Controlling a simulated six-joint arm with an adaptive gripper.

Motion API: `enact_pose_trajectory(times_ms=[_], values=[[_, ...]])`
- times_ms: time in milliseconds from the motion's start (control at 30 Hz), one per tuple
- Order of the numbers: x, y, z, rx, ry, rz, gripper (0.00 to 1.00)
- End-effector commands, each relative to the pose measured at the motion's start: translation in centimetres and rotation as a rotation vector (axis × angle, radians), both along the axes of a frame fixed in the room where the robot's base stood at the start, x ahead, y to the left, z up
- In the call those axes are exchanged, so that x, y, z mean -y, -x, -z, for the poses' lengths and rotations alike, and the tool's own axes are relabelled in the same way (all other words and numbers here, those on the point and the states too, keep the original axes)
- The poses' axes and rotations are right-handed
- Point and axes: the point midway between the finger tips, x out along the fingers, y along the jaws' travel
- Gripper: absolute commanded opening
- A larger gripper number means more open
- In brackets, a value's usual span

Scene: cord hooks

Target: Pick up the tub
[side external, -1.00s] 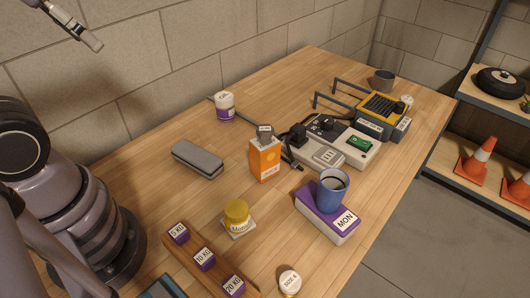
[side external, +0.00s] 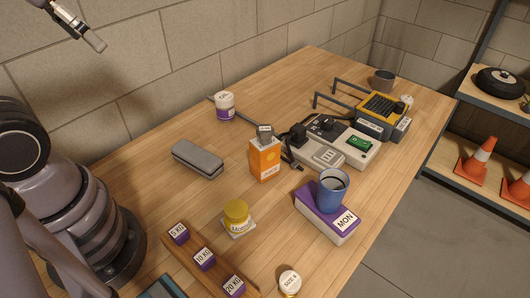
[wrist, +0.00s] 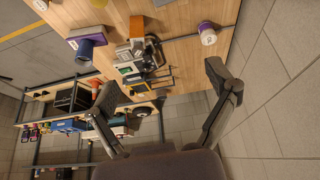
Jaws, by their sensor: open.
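A white tub with a purple band (side external: 224,107) stands upright on the wooden table near the back wall, in the side view. In the wrist view the tub (wrist: 207,35) shows near the top, beyond the right finger and apart from it. My gripper (wrist: 163,80) is open and empty, its two fingers spread wide.
A grey case (side external: 198,159) and an orange carton (side external: 265,160) stand nearer the front than the tub. A dark rod lies beside the tub, leading toward a power strip (side external: 318,150). A yellow-lidded jar (side external: 236,212) and a blue cup (side external: 332,190) on a purple box stand further forward. The wall is close behind.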

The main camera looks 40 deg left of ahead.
Motion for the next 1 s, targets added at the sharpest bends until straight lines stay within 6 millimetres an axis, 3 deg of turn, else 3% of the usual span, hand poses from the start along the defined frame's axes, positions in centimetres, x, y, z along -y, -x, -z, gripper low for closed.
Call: enact_pose_trajectory(times_ms=[167, 467, 733, 1000], values=[[0.5, -2.1, 2.8, -0.243, 0.108, -0.063, 0.86], [1.4, -6.3, 10.1, -0.733, 0.451, -0.247, 0.86], [1.7, -8.9, 18.0, -1.08, 0.841, -0.464, 0.86], [1.9, -9.7, 27.3, -1.317, 1.281, -0.738, 0.86]])
